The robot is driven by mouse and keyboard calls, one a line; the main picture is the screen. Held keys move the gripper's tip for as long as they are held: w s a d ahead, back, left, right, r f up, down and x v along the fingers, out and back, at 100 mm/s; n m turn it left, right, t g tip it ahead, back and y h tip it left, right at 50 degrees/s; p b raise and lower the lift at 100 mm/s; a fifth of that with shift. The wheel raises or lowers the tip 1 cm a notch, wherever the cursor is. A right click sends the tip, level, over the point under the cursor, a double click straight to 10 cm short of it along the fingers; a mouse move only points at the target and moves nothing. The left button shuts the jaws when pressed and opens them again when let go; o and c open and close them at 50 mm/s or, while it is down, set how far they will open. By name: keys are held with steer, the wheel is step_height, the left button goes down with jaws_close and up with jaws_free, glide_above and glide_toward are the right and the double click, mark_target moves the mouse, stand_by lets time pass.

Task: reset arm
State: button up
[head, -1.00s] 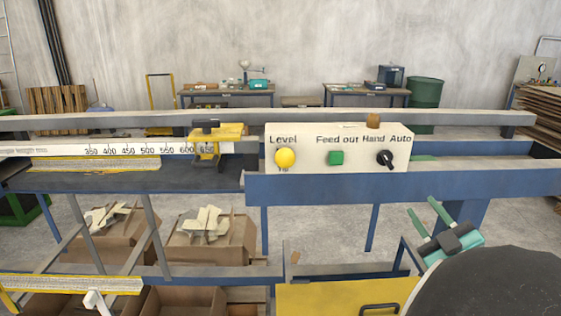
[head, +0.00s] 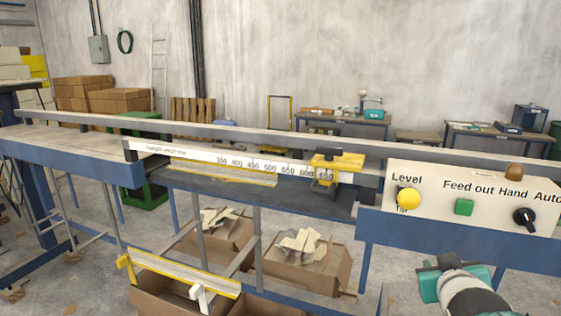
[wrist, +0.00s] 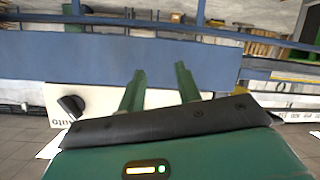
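My gripper (wrist: 160,88) shows in the wrist view with its two green fingers apart and nothing between them. In the head view my gripper's teal body (head: 430,284) is at the lower right, below the control panel; its fingers are hard to make out there. The white control panel (head: 470,188) carries a yellow Level button (head: 408,198), a green Feed out button (head: 464,207) and a black Hand/Auto knob (head: 525,218). In the wrist view the knob (wrist: 71,106) lies left of my fingers, and I cannot tell any contact.
A blue machine frame with a measuring scale (head: 205,156) and yellow clamp (head: 336,165) crosses the view. Cardboard boxes of scraps (head: 300,262) stand below it. A yellow-edged rail (head: 185,275) is nearer. Workbenches (head: 345,128) stand by the back wall.

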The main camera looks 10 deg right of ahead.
steer(key=s+a+f+g+y, duration=0.2)
steer(key=s+a, duration=0.1)
steer(key=a, duration=0.5)
steer(key=s+a+f+n+g+y, duration=0.1)
steer(key=s+a+g+y, duration=0.1)
steer(key=a, duration=0.5)
steer(key=s+a+f+n+g+y, duration=0.1)
steer(key=s+a, duration=0.3)
steer(key=a, duration=0.4)
steer(key=shift+s+a+f+g+y, duration=0.35)
steer(key=shift+f+g+y, duration=0.35)
steer(key=shift+f, duration=0.15)
steer(key=shift+w, duration=0.1)
